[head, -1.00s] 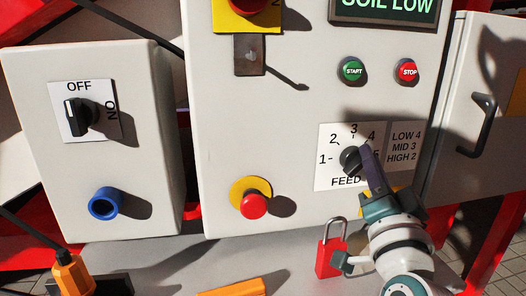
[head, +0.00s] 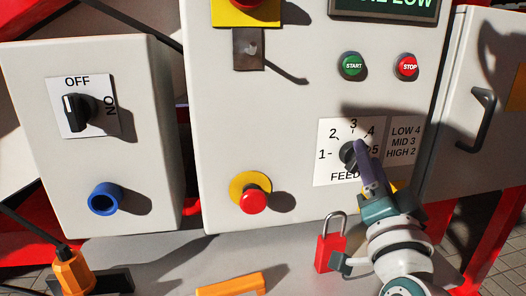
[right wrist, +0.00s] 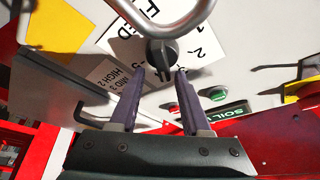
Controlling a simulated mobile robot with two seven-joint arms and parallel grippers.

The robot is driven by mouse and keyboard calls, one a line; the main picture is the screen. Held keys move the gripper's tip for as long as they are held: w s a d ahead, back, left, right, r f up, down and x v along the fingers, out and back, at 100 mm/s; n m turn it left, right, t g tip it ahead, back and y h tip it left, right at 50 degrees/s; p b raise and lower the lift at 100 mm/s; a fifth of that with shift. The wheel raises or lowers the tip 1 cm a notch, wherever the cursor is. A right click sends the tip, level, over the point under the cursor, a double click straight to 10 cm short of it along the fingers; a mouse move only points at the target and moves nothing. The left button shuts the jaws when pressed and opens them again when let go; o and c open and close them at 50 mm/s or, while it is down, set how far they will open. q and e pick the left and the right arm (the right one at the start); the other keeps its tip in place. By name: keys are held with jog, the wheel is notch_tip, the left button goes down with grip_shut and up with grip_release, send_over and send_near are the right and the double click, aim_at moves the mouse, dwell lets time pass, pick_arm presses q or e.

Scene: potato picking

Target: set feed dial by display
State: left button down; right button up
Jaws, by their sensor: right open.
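The black feed dial (head: 347,156) sits on a white plate marked 1 to 5 on the grey panel. The display (head: 392,4) at the top is partly cut off; its green text ends in LOW, and SOIL shows in the right wrist view (right wrist: 233,112). My right gripper (head: 360,146) is at the dial and covers part of it. In the right wrist view its open fingers (right wrist: 160,74) stand on either side of the dial knob (right wrist: 161,52); contact cannot be told. The dial's exact setting is unclear. My left gripper is not in view.
A card (head: 404,143) reads LOW 4, MID 3, HIGH 2. Green START (head: 352,65) and red STOP (head: 407,66) buttons sit above. A red padlock (head: 329,250) is below the dial, close to my right arm. A red knob (head: 253,200) is left.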

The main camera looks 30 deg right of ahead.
jog(key=v, duration=0.9)
jog(key=shift+a+p, duration=0.25)
jog(key=shift+p, duration=0.05)
jog(key=shift+s, duration=0.1)
